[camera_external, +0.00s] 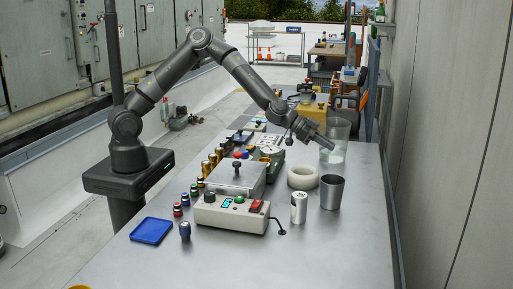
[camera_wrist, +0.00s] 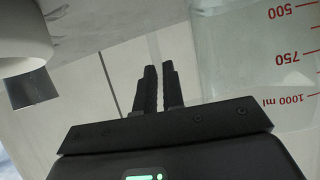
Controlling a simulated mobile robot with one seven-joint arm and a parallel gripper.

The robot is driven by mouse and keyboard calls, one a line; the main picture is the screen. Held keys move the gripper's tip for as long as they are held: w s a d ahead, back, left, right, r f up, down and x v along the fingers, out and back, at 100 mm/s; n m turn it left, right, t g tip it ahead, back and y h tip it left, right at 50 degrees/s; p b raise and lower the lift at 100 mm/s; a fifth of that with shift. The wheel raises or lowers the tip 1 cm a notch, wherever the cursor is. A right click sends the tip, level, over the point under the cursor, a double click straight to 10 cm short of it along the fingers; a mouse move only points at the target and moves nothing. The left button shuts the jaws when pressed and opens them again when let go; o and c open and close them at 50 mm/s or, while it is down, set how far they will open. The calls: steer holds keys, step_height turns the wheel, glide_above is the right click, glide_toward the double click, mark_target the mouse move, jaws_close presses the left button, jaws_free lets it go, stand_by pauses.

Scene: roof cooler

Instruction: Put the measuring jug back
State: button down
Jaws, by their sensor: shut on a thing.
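The measuring jug (camera_external: 340,128) is a clear, tall vessel at the right side of the metal bench in the external view. It looks upright there. In the wrist view the jug (camera_wrist: 250,60) fills the right side, with red marks reading 500, 750 and 1000 ml upside down. My gripper (camera_external: 328,146) is at the jug's left side. In the wrist view my gripper's fingers (camera_wrist: 160,88) are close together around a pale, narrow strip beside the jug wall, which looks like its handle. I cannot tell whether the jug's base touches the bench.
A white ring-shaped roll (camera_external: 303,177), a dark grey cup (camera_external: 332,192) and a white can (camera_external: 299,207) stand in front of the jug. A control box (camera_external: 230,214) and several small fittings are to the left. The bench's front right (camera_external: 340,250) is clear. A wall borders the right.

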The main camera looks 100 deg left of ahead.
steer(key=c, duration=2)
jaws_free()
steer(key=shift+f, duration=0.1)
steer(key=o, duration=0.5)
steer(key=shift+c, duration=0.2)
